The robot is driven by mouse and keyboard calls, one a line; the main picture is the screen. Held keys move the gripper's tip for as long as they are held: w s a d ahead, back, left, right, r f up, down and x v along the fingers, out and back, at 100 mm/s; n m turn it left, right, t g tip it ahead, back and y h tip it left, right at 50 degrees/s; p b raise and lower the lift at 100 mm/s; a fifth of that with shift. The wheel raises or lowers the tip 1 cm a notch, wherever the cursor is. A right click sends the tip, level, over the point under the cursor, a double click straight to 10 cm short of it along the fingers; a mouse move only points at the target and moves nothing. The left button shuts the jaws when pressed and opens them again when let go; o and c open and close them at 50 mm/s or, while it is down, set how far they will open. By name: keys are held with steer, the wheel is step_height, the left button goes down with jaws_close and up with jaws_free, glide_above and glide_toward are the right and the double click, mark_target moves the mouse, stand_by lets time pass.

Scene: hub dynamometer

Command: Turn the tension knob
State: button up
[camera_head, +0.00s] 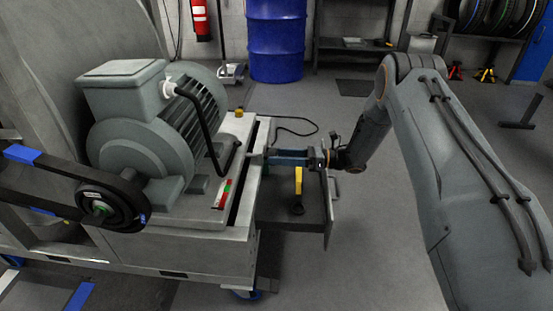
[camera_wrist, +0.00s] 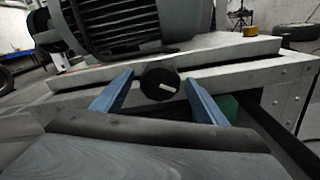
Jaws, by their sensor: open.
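The tension knob (camera_wrist: 160,84) is a round black knob with a white mark across its face, on the edge of the grey machine bed (camera_wrist: 225,62). My gripper (camera_wrist: 160,77) is open, with one blue finger on each side of the knob. Gaps show between the knob and both fingers, and whether the tips reach past its face is unclear. In the head view my gripper (camera_head: 266,155) is at the right edge of the bed, seen from the side. I cannot make out the knob there. The grey motor (camera_head: 150,118) sits above on the bed.
A belt pulley (camera_head: 98,205) is at the machine's front left. Below my gripper is an open drawer (camera_head: 290,222) holding a yellow-handled tool (camera_head: 298,182). A dark cable (camera_head: 298,119) lies on the floor behind. A blue drum (camera_head: 276,40) stands farther back. Floor right of the drawer is clear.

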steer(key=shift+a, duration=0.5)
steer(key=shift+c, duration=0.3)
steer(key=c, duration=1)
steer(key=shift+m, duration=0.3)
